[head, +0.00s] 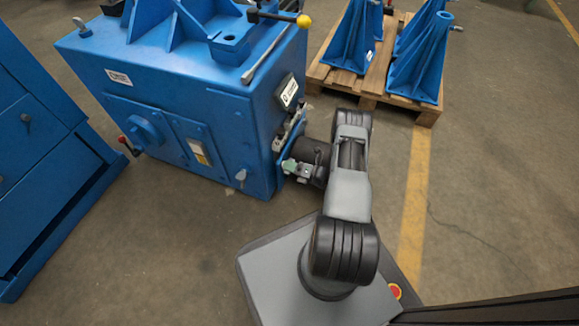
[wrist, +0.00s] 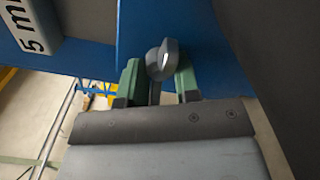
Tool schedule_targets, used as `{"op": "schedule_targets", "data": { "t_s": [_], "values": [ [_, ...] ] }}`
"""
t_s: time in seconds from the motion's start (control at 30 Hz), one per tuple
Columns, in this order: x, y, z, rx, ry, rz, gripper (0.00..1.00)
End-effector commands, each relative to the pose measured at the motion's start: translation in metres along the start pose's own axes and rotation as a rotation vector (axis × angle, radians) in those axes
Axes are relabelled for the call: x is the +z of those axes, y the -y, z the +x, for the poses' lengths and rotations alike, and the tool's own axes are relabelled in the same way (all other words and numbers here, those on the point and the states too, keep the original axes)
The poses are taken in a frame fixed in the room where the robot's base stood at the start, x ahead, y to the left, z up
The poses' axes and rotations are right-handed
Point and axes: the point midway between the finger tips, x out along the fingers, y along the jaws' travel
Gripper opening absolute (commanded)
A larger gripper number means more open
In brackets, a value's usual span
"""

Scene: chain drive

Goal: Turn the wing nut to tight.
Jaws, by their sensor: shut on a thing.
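The wing nut (wrist: 158,58) is grey metal and stands at the blue face in the wrist view, with one rounded wing toward me. My gripper (wrist: 160,80) has green fingers, one on each side of it, shut on the wing nut. In the head view my gripper (head: 292,167) is at the right side of the blue machine (head: 215,120), low down. The wing nut cannot be made out there. The chain is not clearly visible, and I cannot tell how tight the nut is.
A white label reading "5 m" (wrist: 34,28) is beside the nut, partly cut off. A wooden pallet (head: 370,88) with blue stands (head: 420,65) lies behind my arm. A blue cabinet (head: 45,150) is at the left. Floor (head: 480,190) is clear on the right.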

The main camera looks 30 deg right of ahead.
Motion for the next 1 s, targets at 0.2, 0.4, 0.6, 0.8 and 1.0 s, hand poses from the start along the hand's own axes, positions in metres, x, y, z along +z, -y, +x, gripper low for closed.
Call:
{"op": "schedule_targets", "data": {
  "t_s": [0.2, 0.4, 0.6, 0.8, 1.0],
  "values": [
    [0.001, 0.000, -0.001, -0.001, 0.002, -0.001, 0.32],
    [0.000, 0.000, 0.000, 0.000, 0.000, -0.001, 0.42],
    [0.000, 0.000, -0.002, 0.000, 0.000, -0.001, 0.42],
    [0.002, -0.002, -0.029, -0.003, 0.005, 0.000, 0.42],
    [0.002, -0.002, -0.071, -0.003, 0.007, -0.001, 0.42]
  ]
}}
